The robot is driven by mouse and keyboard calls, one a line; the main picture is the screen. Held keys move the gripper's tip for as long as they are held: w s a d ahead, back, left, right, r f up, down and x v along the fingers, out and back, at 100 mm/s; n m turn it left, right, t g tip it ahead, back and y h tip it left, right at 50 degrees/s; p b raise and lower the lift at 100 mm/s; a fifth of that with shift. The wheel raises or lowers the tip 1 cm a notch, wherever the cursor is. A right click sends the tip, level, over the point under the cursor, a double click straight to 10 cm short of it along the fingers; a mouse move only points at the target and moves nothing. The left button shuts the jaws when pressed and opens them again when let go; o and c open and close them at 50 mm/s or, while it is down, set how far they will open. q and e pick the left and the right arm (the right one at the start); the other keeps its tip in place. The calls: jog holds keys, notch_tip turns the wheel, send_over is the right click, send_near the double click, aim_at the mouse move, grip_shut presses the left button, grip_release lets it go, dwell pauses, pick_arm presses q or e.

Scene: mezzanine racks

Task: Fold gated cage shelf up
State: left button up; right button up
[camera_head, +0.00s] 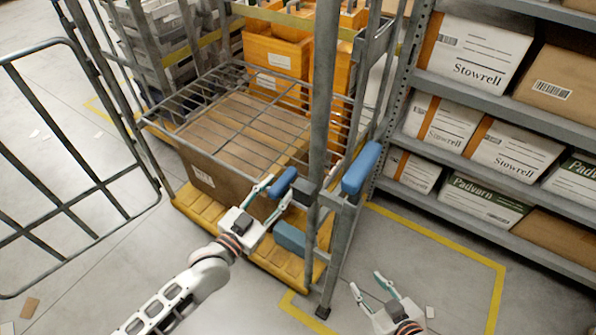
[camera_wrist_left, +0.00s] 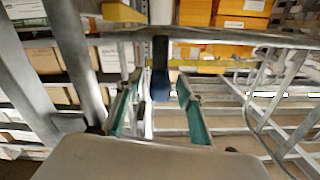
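The wire shelf (camera_head: 215,115) of the grey cage lies roughly level inside the cage, above a large brown box (camera_head: 203,178). A blue grip (camera_head: 283,181) is at the shelf's front right corner. My left gripper (camera_head: 276,190) is at this grip with its fingers apart. In the left wrist view, the blue grip (camera_wrist_left: 160,82) shows between and beyond the two open fingers of my left gripper (camera_wrist_left: 158,95); I cannot tell whether they touch it. My right gripper (camera_head: 366,281) is open and empty, low over the floor right of the cage.
The cage's gate (camera_head: 72,150) stands open at the left. Another blue pad (camera_head: 361,168) is on the cage's right post, and a blue block (camera_head: 289,238) is below the shelf. Orange bins (camera_head: 277,57) stand behind. A rack (camera_head: 500,114) with boxes is at the right.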

aim_at(292, 172)
pick_arm(q)
jog(key=b+x, duration=0.1)
jog(key=x, duration=0.6)
jog(key=shift+w+d, duration=0.15)
jog(key=shift+w, duration=0.15)
grip_shut()
